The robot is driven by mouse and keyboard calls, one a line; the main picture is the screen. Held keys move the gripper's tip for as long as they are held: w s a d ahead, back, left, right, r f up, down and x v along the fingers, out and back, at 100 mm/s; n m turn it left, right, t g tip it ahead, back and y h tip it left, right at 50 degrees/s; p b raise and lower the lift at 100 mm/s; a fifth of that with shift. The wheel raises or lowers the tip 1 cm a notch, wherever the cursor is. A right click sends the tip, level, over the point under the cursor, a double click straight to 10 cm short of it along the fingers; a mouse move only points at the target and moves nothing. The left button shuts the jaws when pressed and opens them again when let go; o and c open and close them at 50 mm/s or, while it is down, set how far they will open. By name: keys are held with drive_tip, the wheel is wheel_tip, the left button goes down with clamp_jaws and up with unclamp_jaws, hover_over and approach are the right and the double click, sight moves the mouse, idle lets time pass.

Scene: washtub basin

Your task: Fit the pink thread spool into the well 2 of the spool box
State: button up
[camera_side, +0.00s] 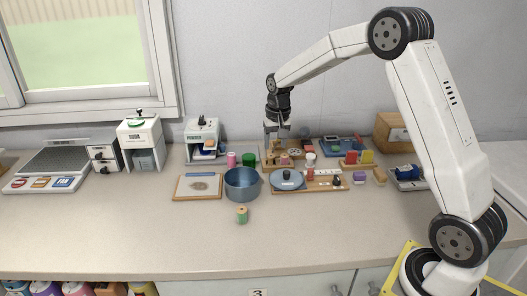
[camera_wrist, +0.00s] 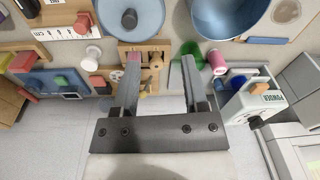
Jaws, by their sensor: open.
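My gripper (camera_side: 277,139) is open above the back of the counter, and no object shows held between its fingers (camera_wrist: 160,60). A small pink piece (camera_side: 284,159) sits at a wooden piece below it; in the wrist view it is by the left fingertip (camera_wrist: 133,57). A pink cylinder (camera_side: 231,159) stands further left, and shows right of the right finger in the wrist view (camera_wrist: 216,62). I cannot tell which one is the pink thread spool. The wooden piece (camera_side: 269,159) may be the spool box; its wells cannot be made out.
A green cylinder (camera_side: 249,159) is beside the pink one. A green spool with wooden ends (camera_side: 241,215) stands near the front. A powder dispenser (camera_side: 203,140) is at the back left. The front counter is mostly clear.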

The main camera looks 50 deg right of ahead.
drive_tip(key=s+a+f+n, duration=0.2)
drive_tip(key=s+a+n, duration=0.1)
drive_tip(key=s+a, duration=0.4)
drive_tip(key=s+a+f+n+t, duration=0.1)
drive_tip(key=s+a+n, duration=0.3)
drive_tip(key=s, duration=1)
drive_tip(key=a+f, duration=0.1)
drive_tip(key=a, duration=0.2)
drive_tip(key=shift+t, duration=0.3)
